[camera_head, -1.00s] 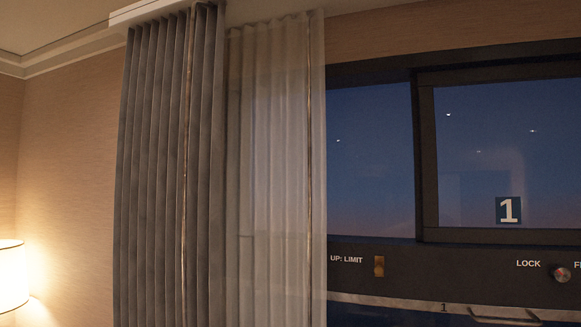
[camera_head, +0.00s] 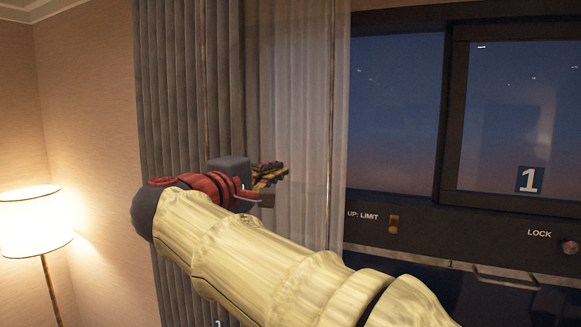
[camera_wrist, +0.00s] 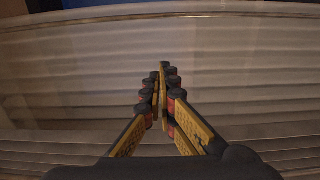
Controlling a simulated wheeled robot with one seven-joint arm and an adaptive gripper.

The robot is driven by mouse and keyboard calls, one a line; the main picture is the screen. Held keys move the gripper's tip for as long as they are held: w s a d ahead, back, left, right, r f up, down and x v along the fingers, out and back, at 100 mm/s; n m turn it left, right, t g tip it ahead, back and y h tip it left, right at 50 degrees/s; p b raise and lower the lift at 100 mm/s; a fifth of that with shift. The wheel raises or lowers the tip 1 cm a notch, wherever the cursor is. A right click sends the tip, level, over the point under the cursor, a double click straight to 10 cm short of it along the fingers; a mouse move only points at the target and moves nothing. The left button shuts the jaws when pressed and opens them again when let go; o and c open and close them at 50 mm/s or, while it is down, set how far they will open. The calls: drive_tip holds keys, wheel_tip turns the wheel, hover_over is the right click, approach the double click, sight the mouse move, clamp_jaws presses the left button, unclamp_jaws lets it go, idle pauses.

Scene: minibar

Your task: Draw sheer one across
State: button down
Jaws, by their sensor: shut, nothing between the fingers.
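The sheer curtain (camera_head: 300,120) hangs gathered at the left side of the window in the head view. A thin wand or edge strip (camera_head: 331,120) runs down near its right edge. My gripper (camera_head: 284,170) is in front of the sheer's left part, its fingers pointing right. In the wrist view the sheer (camera_wrist: 230,60) fills most of the picture, its folds running sideways, with the strip (camera_wrist: 200,13) near the top. My gripper (camera_wrist: 161,72) has its fingertips together there, with nothing held. Whether the fingers touch the fabric cannot be told.
A dark pleated curtain (camera_head: 170,110) hangs left of the sheer. A lit lamp (camera_head: 33,222) stands at far left. The window (camera_head: 395,110) has a panel below with a switch (camera_head: 394,224), a red knob (camera_head: 569,247) and a handle (camera_head: 505,276).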

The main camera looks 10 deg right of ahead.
drive_tip(key=p, duration=0.3)
approach(312, 163)
drive_tip(key=w+r, duration=0.2)
drive_tip(key=shift+s+d+f+p, duration=0.1)
drive_tip(key=shift+s+d, duration=0.15)
drive_tip(key=shift+d, duration=0.45)
drive_tip(key=shift+s+d+f+p, duration=0.15)
drive_tip(key=shift+s+d, duration=0.15)
drive_tip(key=shift+d, duration=0.4)
drive_tip(key=shift+s+d+f+p, duration=0.1)
drive_tip(key=shift+s+d, duration=0.15)
drive_tip(key=shift+d, duration=0.4)
